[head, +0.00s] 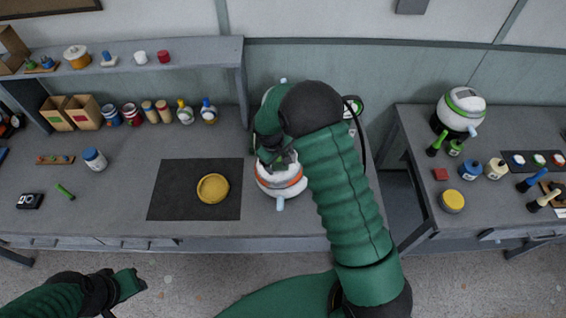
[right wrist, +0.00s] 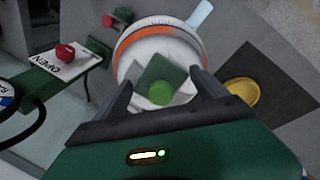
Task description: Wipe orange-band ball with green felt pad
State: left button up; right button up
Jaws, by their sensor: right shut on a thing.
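The white orange-band ball (head: 268,188) sits on the bench right of the dark mat, with a pale blue stub at its front. In the right wrist view the ball (right wrist: 140,50) lies just beyond my fingers. My right gripper (head: 276,158) is over the ball's top. The green felt pad (right wrist: 152,73), a dark green square with a bright green knob, is between the fingers and against or just above the ball; exact contact is unclear. My right gripper (right wrist: 162,88) is shut on the pad. My left gripper (head: 134,284) is low at left, away from the bench; its jaws are unclear.
A yellow dish (head: 213,188) rests on the dark mat (head: 172,205). A green-band ball (head: 464,106) stands on the right table. A red button on an OPEN plate (right wrist: 68,68) is beside the ball. Jars and boxes line the bench's back.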

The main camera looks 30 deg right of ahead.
aim_at(287, 169)
jog(key=shift+w+r, duration=0.1)
jog(key=shift+w, duration=0.7)
jog(key=shift+w+d, duration=0.15)
jog(key=shift+w, duration=0.35)
jog(key=shift+r, duration=0.15)
jog(key=shift+s, duration=1.5)
jog(key=shift+s+f, duration=0.2)
jog(key=shift+s, duration=0.6)
jog(key=shift+s+f, duration=0.15)
jog(key=shift+s, duration=0.65)
jog(key=p+v, duration=0.4)
jog(key=v, duration=0.2)
